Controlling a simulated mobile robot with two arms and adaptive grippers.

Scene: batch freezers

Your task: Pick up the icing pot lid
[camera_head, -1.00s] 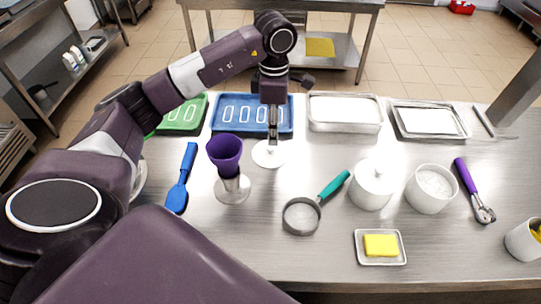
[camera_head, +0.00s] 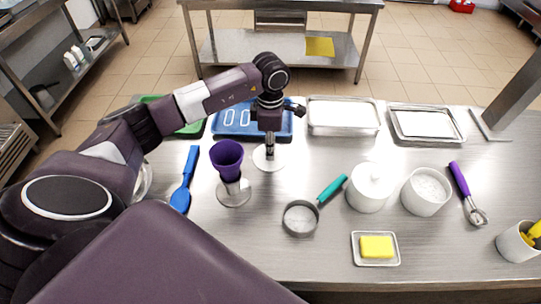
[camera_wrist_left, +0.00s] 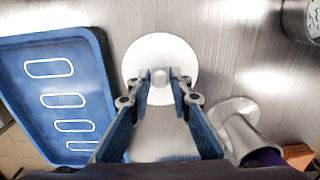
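The icing pot lid (camera_head: 259,160) is a white round disc with a small knob, lying flat on the steel table behind the purple cup. In the left wrist view, the lid (camera_wrist_left: 160,44) is just ahead of my fingers, with its knob between them. My left gripper (camera_head: 270,150) points down over the lid. Its fingertips (camera_wrist_left: 160,76) are close together on either side of the knob and look closed on it; any thin gap is too small to see. An open white pot (camera_head: 426,200) with white contents stands to the right. My right gripper is not in view.
A purple cup in a metal stand (camera_head: 229,160) is close to the lid's front left. A blue tray (camera_head: 225,133) lies behind left.

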